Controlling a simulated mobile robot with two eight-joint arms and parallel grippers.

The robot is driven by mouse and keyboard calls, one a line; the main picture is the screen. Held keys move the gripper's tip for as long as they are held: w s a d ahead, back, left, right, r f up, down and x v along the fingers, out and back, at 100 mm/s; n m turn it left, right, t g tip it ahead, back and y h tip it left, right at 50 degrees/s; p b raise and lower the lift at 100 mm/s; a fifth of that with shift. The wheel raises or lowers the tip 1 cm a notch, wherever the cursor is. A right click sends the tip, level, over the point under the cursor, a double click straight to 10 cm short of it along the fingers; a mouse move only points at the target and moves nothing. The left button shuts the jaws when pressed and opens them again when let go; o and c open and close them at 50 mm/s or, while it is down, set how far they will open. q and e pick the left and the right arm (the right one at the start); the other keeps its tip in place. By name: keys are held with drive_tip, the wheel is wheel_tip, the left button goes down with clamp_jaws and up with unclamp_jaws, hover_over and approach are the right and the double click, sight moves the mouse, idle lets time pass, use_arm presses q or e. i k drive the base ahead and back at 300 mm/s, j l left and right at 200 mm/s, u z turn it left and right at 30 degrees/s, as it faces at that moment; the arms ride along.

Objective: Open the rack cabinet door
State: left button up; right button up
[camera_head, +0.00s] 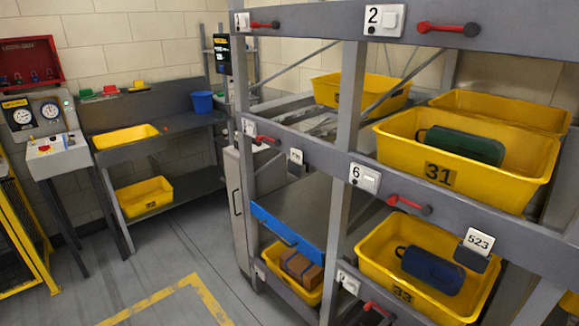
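A grey cabinet door (239,220) shows as a narrow upright panel at the left end of the rack. A dark vertical bar handle (236,202) is on it. The door looks shut, but it is seen at a steep angle, and the rack's front post hides its right part. Neither of my grippers is in view.
The rack's front post (348,130) and beams stand close on the right. Yellow bins (438,172) sit on its shelves, and red levers (448,28) line the beams. A workbench (170,122) and a gauge console (48,155) stand at the left. The floor (140,265) before the cabinet is clear.

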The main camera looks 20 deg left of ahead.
sight(233, 171)
drive_tip(key=i+j, duration=0.25)
drive_tip(key=j, duration=0.35)
drive_tip(key=i+j, duration=0.25)
drive_tip(key=j, duration=0.4)
drive_tip(key=i+j, duration=0.25)
drive_tip(key=j, duration=0.35)
drive_tip(key=i+j, duration=0.25)
drive_tip(key=j, duration=0.35)
drive_tip(key=i+j, duration=0.25)
drive_tip(key=j, duration=0.4)
drive_tip(key=i+j, duration=0.25)
drive_tip(key=j, duration=0.35)
drive_tip(key=i+j, duration=0.25)
drive_tip(key=j, duration=0.35)
drive_tip(key=i+j, duration=0.3)
drive_tip(key=j, duration=0.35)
